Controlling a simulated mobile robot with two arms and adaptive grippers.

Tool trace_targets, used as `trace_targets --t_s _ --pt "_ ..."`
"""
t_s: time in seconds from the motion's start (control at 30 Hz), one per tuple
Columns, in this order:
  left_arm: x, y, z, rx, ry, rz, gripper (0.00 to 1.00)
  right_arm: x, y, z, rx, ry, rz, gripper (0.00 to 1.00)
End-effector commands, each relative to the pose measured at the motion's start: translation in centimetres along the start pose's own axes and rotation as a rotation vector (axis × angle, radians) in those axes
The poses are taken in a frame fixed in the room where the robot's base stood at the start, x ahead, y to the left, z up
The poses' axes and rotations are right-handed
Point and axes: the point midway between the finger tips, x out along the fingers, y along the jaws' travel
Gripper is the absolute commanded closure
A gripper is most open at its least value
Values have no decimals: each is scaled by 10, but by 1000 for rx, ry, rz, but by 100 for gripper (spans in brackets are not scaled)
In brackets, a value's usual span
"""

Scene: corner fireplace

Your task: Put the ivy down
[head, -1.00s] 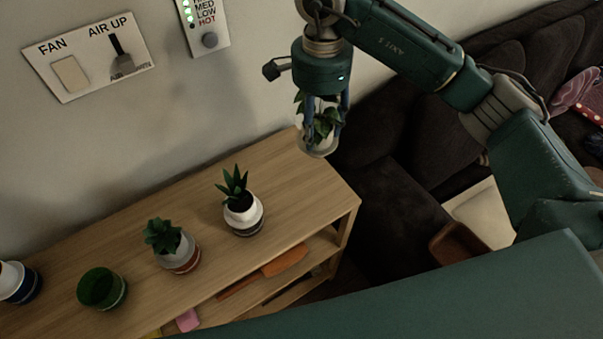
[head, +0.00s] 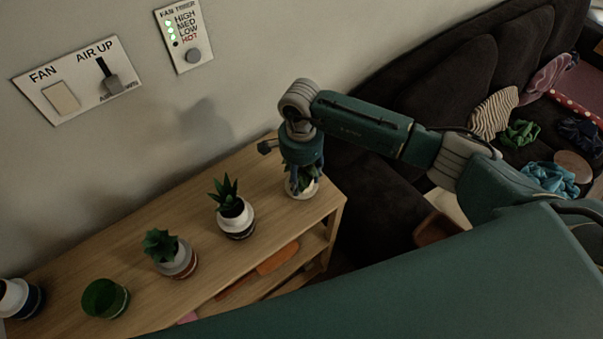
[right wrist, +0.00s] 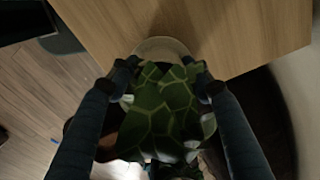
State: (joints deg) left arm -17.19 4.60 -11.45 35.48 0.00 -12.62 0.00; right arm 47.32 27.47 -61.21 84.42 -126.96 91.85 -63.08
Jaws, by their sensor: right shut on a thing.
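The ivy is a leafy green plant (right wrist: 162,115) in a pale pot (head: 301,189). My right gripper (head: 303,179) is shut on it from above, with a finger on each side of the leaves in the right wrist view. In the head view the ivy is at the right end of the wooden shelf top (head: 262,178). I cannot tell whether the pot's base touches the wood. The fingers and leaves hide much of the pot. My left gripper is not in view.
To the left on the shelf stand a spiky plant in a white pot (head: 235,220), a succulent in a grey pot (head: 172,255), an empty-looking green pot (head: 105,298) and a white-and-blue pot (head: 18,298). A dark sofa (head: 385,150) is to the right. The wall has switch panels (head: 80,80).

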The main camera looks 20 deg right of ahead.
Motion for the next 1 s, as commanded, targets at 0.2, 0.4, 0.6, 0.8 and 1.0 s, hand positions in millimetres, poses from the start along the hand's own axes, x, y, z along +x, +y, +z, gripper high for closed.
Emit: trace_targets --t_s 0.2,0.4,0.6,0.8,1.0 --pt "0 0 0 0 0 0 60 0 -1 0 -1 0 -4 84" --pt "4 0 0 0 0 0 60 4 -1 0 0 0 -3 45" --pt "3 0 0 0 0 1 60 3 -1 0 0 0 -2 32" --pt "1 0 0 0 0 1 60 1 -1 0 0 0 -2 32" --pt "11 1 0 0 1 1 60 -19 -2 -1 -2 3 -7 32"
